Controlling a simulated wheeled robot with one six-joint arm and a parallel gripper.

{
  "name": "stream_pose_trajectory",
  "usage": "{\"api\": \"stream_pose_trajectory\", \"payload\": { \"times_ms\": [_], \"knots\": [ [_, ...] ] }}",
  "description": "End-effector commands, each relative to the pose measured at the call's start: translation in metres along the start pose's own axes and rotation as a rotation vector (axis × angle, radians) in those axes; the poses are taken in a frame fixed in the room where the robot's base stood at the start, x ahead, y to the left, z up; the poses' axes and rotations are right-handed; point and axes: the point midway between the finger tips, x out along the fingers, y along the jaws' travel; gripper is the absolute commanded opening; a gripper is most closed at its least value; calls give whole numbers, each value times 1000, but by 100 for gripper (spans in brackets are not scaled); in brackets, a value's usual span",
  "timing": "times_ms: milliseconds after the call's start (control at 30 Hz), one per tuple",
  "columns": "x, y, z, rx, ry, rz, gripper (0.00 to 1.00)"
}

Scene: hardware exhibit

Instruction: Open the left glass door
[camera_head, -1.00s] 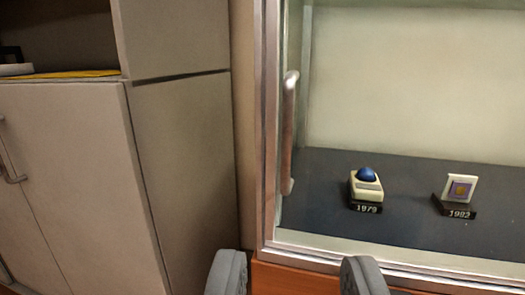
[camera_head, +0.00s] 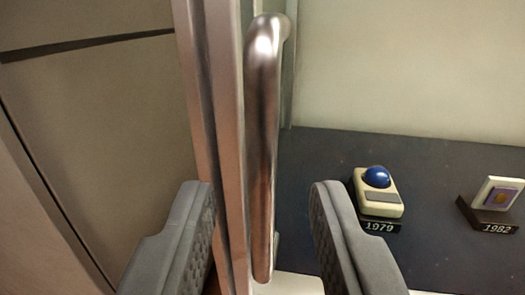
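The left glass door (camera_head: 335,90) is in front of me, with its metal frame (camera_head: 212,110) running upright left of centre. Its vertical metal bar handle (camera_head: 263,150) stands at the frame's right side. My gripper (camera_head: 260,200) is open, one finger on each side of the handle in the picture. The left finger overlaps the door frame and the right finger is in front of the glass. I see no contact with the handle, and cannot tell how far the fingertips are from it.
Behind the glass, a beige trackball device (camera_head: 378,195) with a blue ball, labelled 1979, and a small white and purple item (camera_head: 497,194), labelled 1982, sit on a dark shelf (camera_head: 430,165). A grey cabinet (camera_head: 100,110) stands close on the left.

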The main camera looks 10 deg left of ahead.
Motion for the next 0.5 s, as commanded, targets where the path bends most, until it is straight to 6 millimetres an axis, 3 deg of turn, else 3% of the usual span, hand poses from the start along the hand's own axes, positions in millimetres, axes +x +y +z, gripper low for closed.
{"api": "stream_pose_trajectory", "payload": {
  "times_ms": [167, 467, 500],
  "knots": [
    [11, 0, 0, 0, 0, 0, 33],
    [12, 0, 0, 0, 0, 0, 33],
    [12, 0, 0, 0, 0, 0, 25]
  ]
}}
